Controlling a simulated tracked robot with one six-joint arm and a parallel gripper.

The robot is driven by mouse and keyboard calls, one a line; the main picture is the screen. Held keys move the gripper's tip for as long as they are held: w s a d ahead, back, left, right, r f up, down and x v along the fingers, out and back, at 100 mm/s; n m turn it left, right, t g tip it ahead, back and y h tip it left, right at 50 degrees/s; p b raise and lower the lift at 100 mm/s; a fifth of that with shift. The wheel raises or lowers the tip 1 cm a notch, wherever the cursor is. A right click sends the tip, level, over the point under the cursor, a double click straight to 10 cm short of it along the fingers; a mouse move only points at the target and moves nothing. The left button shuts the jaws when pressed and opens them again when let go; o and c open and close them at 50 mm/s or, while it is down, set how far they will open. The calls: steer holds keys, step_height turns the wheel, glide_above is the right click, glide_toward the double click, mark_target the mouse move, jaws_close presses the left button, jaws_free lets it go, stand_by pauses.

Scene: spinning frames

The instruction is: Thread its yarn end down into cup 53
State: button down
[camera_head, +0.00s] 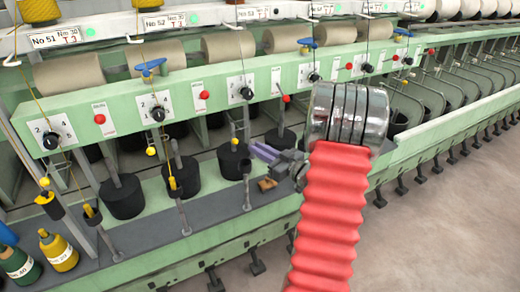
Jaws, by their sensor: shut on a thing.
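My gripper (265,152), with purple fingers, is at the middle of the view, left of my silver wrist and red-sleeved arm. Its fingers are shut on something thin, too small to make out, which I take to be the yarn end. Black cups stand in a row along the grey shelf: one at the left (122,197), one left of centre (184,176) and one just left of my gripper (233,163). The No 53 label (250,14) is on the top rail. None of the cups shows a readable number, so I cannot tell which is cup 53.
Another dark cup (283,140) stands behind my gripper. The green rail (220,90) with knobs and red buttons runs above the cups. Yellow and green bottles (58,251) stand at the lower left. A small brown piece (267,184) lies below my gripper. The floor at right is clear.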

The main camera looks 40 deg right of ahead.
steer(key=shift+w+a+f, duration=0.3)
steer(key=shift+a+f, duration=0.1)
steer(key=shift+f, duration=0.2)
steer(key=shift+w+a+f, duration=0.25)
steer(key=shift+a+f, duration=0.1)
steer(key=shift+f, duration=0.25)
steer(key=shift+w+a+f, duration=0.3)
steer(key=shift+a+f, duration=0.1)
steer(key=shift+f, duration=0.2)
steer(key=c, duration=1.7)
jaws_free()
steer(key=shift+o, duration=0.2)
steer(key=shift+s, duration=0.1)
steer(key=s, duration=1.3)
steer(key=shift+s+d, duration=0.25)
steer(key=shift+s, duration=0.05)
